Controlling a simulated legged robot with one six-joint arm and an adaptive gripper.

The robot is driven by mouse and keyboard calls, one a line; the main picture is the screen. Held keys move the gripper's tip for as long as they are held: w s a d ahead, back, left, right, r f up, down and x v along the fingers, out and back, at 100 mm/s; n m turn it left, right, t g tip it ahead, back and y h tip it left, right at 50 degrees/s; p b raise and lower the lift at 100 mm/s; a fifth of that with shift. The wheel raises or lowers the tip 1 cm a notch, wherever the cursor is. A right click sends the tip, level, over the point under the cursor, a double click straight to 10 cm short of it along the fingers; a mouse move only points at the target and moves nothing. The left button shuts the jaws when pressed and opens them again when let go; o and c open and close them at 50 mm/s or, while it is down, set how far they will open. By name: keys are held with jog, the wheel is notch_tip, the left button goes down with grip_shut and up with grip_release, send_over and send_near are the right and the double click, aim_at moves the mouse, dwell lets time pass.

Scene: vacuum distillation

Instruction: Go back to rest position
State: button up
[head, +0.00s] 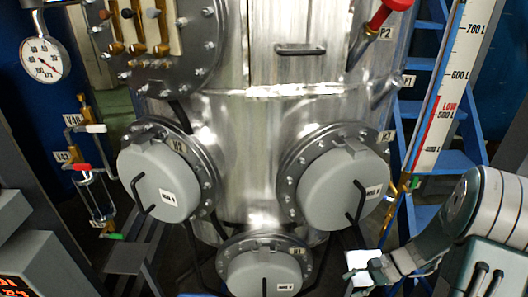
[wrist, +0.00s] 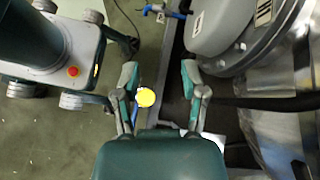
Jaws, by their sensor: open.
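My gripper (wrist: 159,78) is open in the wrist view, its two teal and grey fingers spread apart. A round yellow piece (wrist: 146,97) shows between the fingers, nearer the left one, with some blue beside it. I cannot tell how far below the fingers it is, and nothing is clearly gripped. In the head view my arm reaches in from the lower right, and its gripper end (head: 378,270) is low, right of the vessel's bottom cover and partly hard to make out.
The steel vessel (head: 270,120) fills the middle, with round grey covers (head: 343,190) sticking out. A blue ladder (head: 425,120) and a level scale (head: 450,85) stand at right. Small valves and a glass cylinder (head: 95,195) are at left. The wrist view shows open floor (wrist: 45,135) at lower left.

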jog(key=s+a+r+n+t+h, duration=0.2)
jog(key=s+r+n+h, duration=0.1)
jog(key=r, duration=0.5)
jog(key=s+a+r+n+t+h, duration=0.2)
jog(key=s+r+n, duration=0.3)
jog(key=r, duration=0.3)
jog(key=s+a+r+n+t+h, duration=0.2)
jog(key=s+a+r+n+h, duration=0.2)
jog(key=r, duration=0.4)
jog(key=shift+s+a+r+n+h, duration=0.3)
jog(key=shift+n+h, duration=0.2)
jog(key=shift+n, duration=0.5)
